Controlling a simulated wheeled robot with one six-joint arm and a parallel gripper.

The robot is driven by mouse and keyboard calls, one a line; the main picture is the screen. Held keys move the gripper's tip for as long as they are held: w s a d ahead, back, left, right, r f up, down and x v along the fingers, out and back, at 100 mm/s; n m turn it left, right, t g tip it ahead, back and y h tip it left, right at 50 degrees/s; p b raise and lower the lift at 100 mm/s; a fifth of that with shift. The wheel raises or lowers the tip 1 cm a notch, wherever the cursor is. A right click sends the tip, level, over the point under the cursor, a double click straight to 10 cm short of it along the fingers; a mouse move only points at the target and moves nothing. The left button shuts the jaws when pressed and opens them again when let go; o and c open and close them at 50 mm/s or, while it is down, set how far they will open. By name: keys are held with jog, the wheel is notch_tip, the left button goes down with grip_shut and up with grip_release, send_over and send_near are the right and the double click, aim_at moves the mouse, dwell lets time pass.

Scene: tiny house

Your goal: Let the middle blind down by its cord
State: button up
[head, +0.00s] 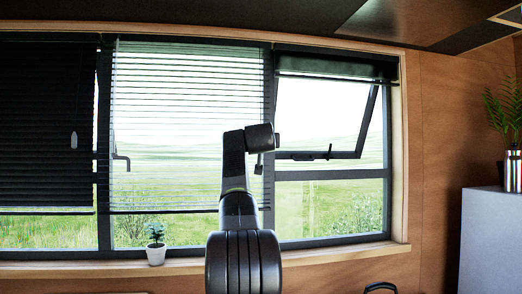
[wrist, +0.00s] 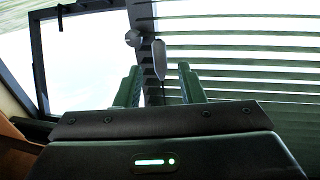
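The middle blind (head: 180,100) hangs over most of the middle window, its pale slats tilted open and its bottom rail (head: 165,211) a little above the sill. In the wrist view its slats (wrist: 240,50) fill the right side. The pale cord tassel (wrist: 159,60) appears there between the two green fingers of my gripper (wrist: 158,68), with a thin cord running from it. The fingers are apart, with a visible gap on each side of the tassel. In the head view my arm's wrist is at the blind's right edge and hides the fingers.
The left blind (head: 45,120) is dark and lowered, with its own tassel (head: 74,140). The right blind (head: 335,68) is bunched at the top, above a tilted-open window pane (head: 320,110). A potted plant (head: 156,254) stands on the sill (head: 330,253).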

jog(key=s+b, duration=0.3)
jog(key=s, duration=0.5)
jog(key=shift+s, duration=0.2)
jog(key=shift+w+p, duration=3.7)
jog(key=shift+w, duration=3.25)
jog(key=shift+s, duration=0.15)
